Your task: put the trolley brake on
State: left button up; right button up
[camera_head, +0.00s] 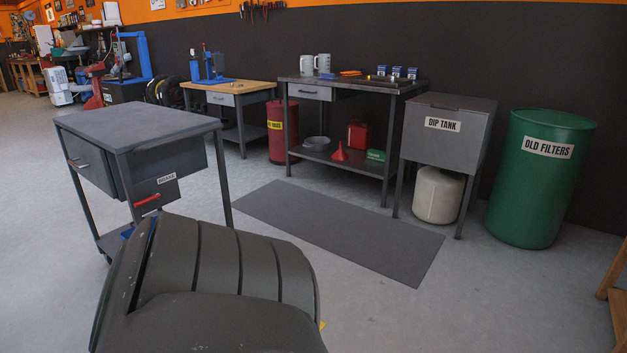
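A grey metal cart-like table (140,120), which looks like the trolley, stands at the left. It has a flat, bare top, a drawer with a handle (78,164) on its left face and a box with a small white label under the top. The trolley's near lower part and any wheels there are hidden behind a dark ribbed shape in front. Neither of my grippers is in view.
The dark ribbed shape (215,275) fills the lower left foreground. A grey mat (335,230) lies flat on open floor. Along the wall stand a workbench (345,88), the dip tank (446,128) and a green old filters drum (535,190). A wooden leg (614,275) shows at the right edge.

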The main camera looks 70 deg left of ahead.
aim_at(147, 200)
jog(key=u, duration=1.5)
jog(key=j+u, duration=0.1)
jog(key=u, duration=0.3)
jog(key=i+j+u, duration=0.1)
jog(key=u, duration=0.35)
jog(key=i+u, duration=0.1)
jog(key=u, duration=0.3)
jog(key=j+u, duration=0.1)
jog(key=u, duration=0.3)
jog(key=i+j, duration=0.1)
jog(key=i, duration=0.3)
jog(key=i+j, duration=0.1)
jog(key=i, duration=0.25)
jog(key=u, duration=0.05)
